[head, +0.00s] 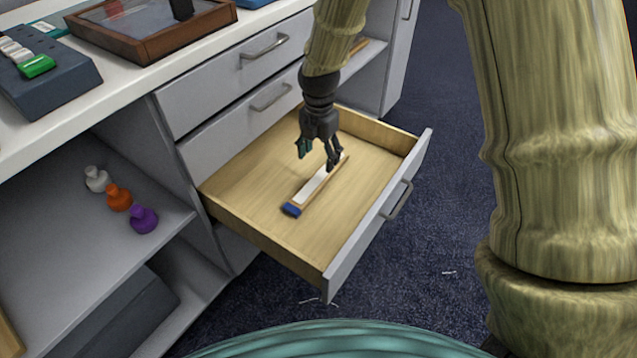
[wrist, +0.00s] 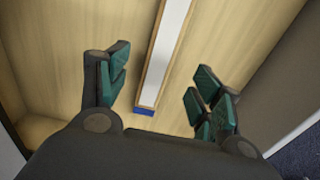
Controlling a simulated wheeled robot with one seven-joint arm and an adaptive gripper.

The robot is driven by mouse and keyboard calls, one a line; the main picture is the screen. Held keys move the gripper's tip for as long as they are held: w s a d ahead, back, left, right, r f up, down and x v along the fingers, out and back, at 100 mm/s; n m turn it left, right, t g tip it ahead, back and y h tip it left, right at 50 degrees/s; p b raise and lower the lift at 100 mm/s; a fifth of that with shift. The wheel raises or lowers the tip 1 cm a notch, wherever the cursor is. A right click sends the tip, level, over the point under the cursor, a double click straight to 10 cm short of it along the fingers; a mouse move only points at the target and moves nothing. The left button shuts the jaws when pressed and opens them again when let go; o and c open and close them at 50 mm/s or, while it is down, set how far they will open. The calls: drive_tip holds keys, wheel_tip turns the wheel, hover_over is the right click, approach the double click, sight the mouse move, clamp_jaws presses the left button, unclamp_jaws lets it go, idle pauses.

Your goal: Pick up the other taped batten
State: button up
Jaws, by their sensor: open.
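A taped batten (head: 314,187) lies flat in the open drawer. It is a thin wooden strip with a white top band and blue tape at its near end. In the wrist view the batten (wrist: 168,45) runs between my gripper's fingers, with its blue end towards the palm. My gripper (head: 319,158) is open above the batten, fingers pointing down into the drawer. In the wrist view the gripper (wrist: 160,92) shows one finger on each side of the batten, apart from it. The batten's far end is partly hidden behind my gripper in the head view.
The pulled-out drawer (head: 252,229) has raised walls and is otherwise bare. A shelf at left holds a white flask (head: 96,179), an orange one (head: 118,198) and a purple one (head: 143,219). A wooden framed tray (head: 150,47) and a dark block (head: 60,88) stand on the counter.

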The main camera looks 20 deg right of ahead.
sight(319, 179)
wheel_tip(319, 179, down, 2)
drive_tip(key=shift+f+b, duration=0.25)
drive_tip(key=shift+b, duration=0.05)
drive_tip(key=shift+s+a+f+b, duration=0.15)
drive_tip(key=shift+f+b, duration=0.6)
drive_tip(key=shift+f, duration=0.6)
drive_tip(key=shift+s+a+f+b, duration=0.15)
drive_tip(key=shift+f+b, duration=0.55)
drive_tip(key=shift+f, duration=0.65)
drive_tip(key=shift+d, duration=0.1)
drive_tip(key=c, duration=1.2)
